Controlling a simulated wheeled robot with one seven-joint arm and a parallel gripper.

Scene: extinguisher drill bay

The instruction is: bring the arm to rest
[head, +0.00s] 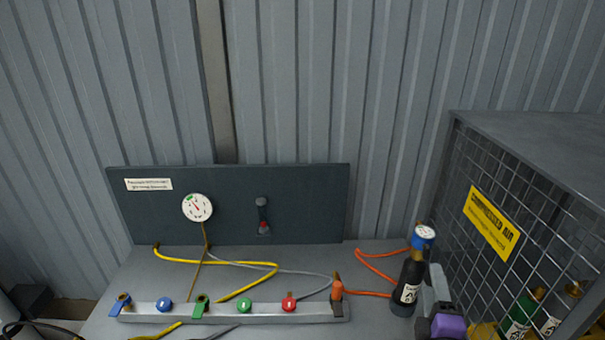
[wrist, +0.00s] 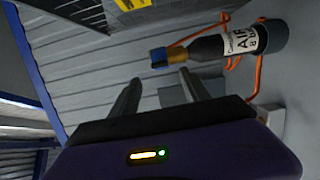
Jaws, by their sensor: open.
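My gripper (wrist: 158,88) shows in the wrist view with its two dark fingers apart and nothing between them. Part of my arm's end, grey and purple, shows at the bottom right of the head view, just right of a black air cylinder (head: 408,285). The cylinder has a white label and a blue-rimmed gauge on top, and stands upright on the bench. In the wrist view the same cylinder (wrist: 214,48) appears sideways beyond the fingertips. I cannot tell the exact gap between them.
A wire cage (head: 500,230) with a yellow compressed air sign and bottles inside stands close on the right. The bench (head: 310,258) carries a valve manifold (head: 265,310) with coloured knobs and hoses. A dark panel (head: 310,200) with a round gauge (head: 197,207) stands behind.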

